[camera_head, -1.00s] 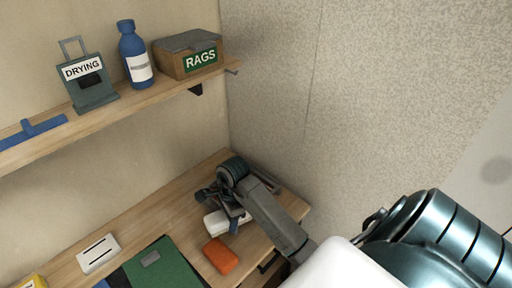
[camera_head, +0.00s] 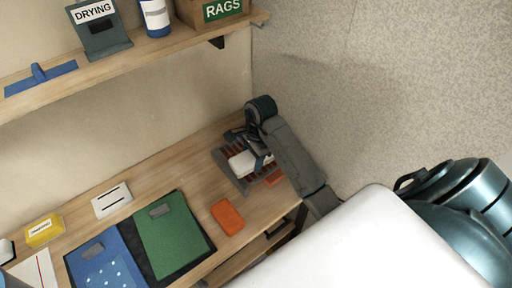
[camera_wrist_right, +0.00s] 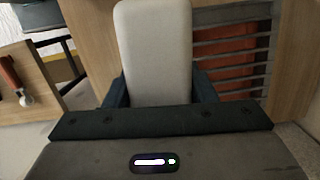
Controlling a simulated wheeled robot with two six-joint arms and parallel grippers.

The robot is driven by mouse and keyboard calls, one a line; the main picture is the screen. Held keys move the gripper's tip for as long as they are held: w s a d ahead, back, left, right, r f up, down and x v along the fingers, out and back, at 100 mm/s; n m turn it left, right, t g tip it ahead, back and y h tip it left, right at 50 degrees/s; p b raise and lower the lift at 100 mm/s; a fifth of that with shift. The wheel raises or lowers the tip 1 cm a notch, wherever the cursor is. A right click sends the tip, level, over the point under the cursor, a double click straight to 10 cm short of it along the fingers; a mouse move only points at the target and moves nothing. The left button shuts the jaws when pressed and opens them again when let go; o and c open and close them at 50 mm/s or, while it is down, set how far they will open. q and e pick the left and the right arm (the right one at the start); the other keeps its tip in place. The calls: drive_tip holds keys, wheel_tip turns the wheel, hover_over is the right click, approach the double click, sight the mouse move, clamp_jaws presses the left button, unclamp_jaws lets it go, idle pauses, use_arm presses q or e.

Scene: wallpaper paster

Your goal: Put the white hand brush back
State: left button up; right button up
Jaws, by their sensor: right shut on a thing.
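The white hand brush (camera_head: 242,164) is held in my right gripper (camera_head: 257,160) at the back right of the bench, over or on a grey slatted rack (camera_head: 233,180). In the right wrist view the brush's pale back (camera_wrist_right: 155,50) fills the middle, between the two dark fingers (camera_wrist_right: 160,95). The slatted rack (camera_wrist_right: 250,47) lies beside it there, with orange-red showing between the slats. I cannot tell whether the brush touches the rack. Its underside is hidden. My left gripper is not in view.
An orange block (camera_head: 228,216) lies on the bench in front of the rack. A green pad (camera_head: 172,240), a blue pad (camera_head: 100,265), a white slotted box (camera_head: 112,200) and a yellow box (camera_head: 43,231) are farther left. A shelf (camera_head: 180,45) hangs above; the wall is close right.

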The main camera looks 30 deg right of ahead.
drive_tip(key=w+d+b, duration=0.1)
drive_tip(key=w, duration=0.1)
drive_tip(key=w+d+b, duration=0.1)
drive_tip(key=w+d, duration=0.1)
drive_tip(key=w+d+f+b, duration=0.1)
drive_tip(key=w+d, duration=0.1)
drive_tip(key=shift+w+d, duration=0.1)
drive_tip(key=shift+w, duration=0.1)
drive_tip(key=shift+w+d+f+b, duration=0.1)
drive_tip(key=shift+w+d+b, duration=0.3)
drive_tip(key=shift+b, duration=0.15)
drive_tip(key=f+b, duration=0.2)
drive_tip(key=f, duration=0.1)
drive_tip(key=shift+w+d, duration=0.2)
drive_tip(key=shift+w, duration=0.1)
drive_tip(key=shift+f+b, duration=0.2)
drive_tip(key=shift+b, duration=0.15)
drive_tip(key=o, duration=1)
